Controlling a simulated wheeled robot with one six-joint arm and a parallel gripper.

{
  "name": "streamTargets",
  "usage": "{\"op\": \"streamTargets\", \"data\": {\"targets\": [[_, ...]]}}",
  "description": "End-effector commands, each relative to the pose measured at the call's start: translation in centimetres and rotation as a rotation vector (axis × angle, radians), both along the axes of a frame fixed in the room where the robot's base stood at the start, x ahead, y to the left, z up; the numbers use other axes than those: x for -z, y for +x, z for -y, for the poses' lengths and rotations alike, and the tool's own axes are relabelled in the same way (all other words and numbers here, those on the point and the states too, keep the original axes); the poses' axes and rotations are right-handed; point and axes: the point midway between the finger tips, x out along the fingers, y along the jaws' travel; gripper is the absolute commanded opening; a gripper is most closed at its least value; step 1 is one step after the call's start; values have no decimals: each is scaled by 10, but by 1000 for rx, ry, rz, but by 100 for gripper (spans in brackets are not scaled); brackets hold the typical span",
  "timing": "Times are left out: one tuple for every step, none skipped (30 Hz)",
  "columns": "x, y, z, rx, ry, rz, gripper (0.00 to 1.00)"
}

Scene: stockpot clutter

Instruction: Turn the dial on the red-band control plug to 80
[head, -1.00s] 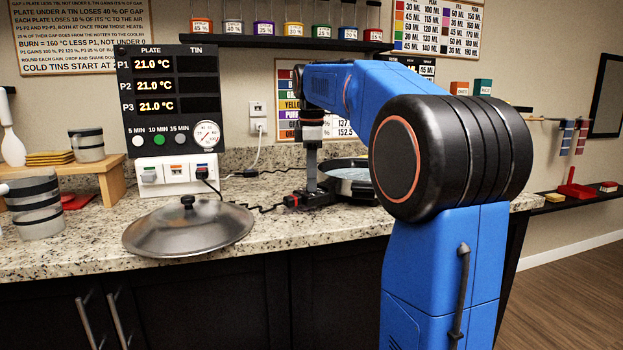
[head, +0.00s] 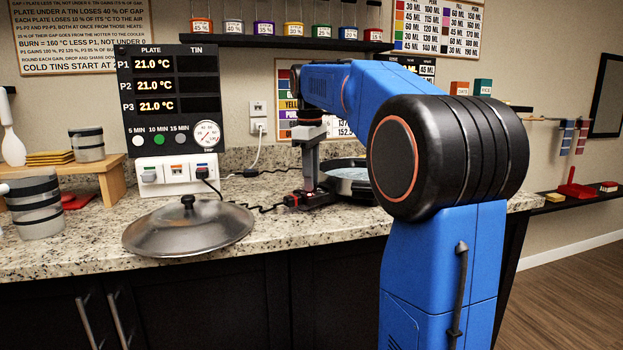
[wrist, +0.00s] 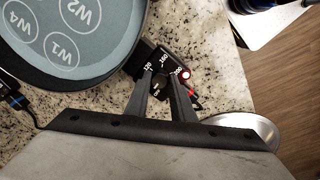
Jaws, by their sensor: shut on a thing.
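The red-band control plug (wrist: 156,57) is a black block at the pan's edge in the wrist view. Its face shows 120, 160 and 200, and a red light glows at one corner. In the head view the plug (head: 318,198) lies on the counter with a red part at its left end. My gripper (wrist: 161,82) points down at it, its two fingers shut on the small dark dial (wrist: 159,81). In the head view my gripper (head: 309,188) stands on the plug. The fingers hide much of the dial, and I cannot read its setting.
The round pan (wrist: 75,40), with W1, W2 and W4 marks, sits right beside the plug. A second plug with a blue mark (wrist: 15,100) is at the pan's left. A metal lid (head: 188,228) lies at the counter's front. A black cord (head: 240,204) runs to the outlet box.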

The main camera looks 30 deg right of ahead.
Motion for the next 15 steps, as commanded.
{"op": "streamTargets", "data": {"targets": [[-1, 1, 0, 44, 0, 2, 0], [-1, 1, 0, 72, -1, 2, 0], [-1, 1, 0, 110, 0, 2, 0], [-1, 1, 0, 138, -1, 3, 0], [-1, 1, 0, 166, -1, 2, 0], [-1, 1, 0, 202, 0, 2, 0], [-1, 1, 0, 229, 0, 2, 0], [-1, 1, 0, 256, 1, 3, 0], [-1, 1, 0, 290, 1, 3, 0], [-1, 1, 0, 314, 0, 2, 0], [-1, 1, 0, 338, 0, 3, 0], [-1, 1, 0, 368, 0, 2, 0], [-1, 1, 0, 391, 0, 3, 0], [-1, 1, 0, 412, 0, 2, 0], [-1, 1, 0, 439, 0, 2, 0]]}}
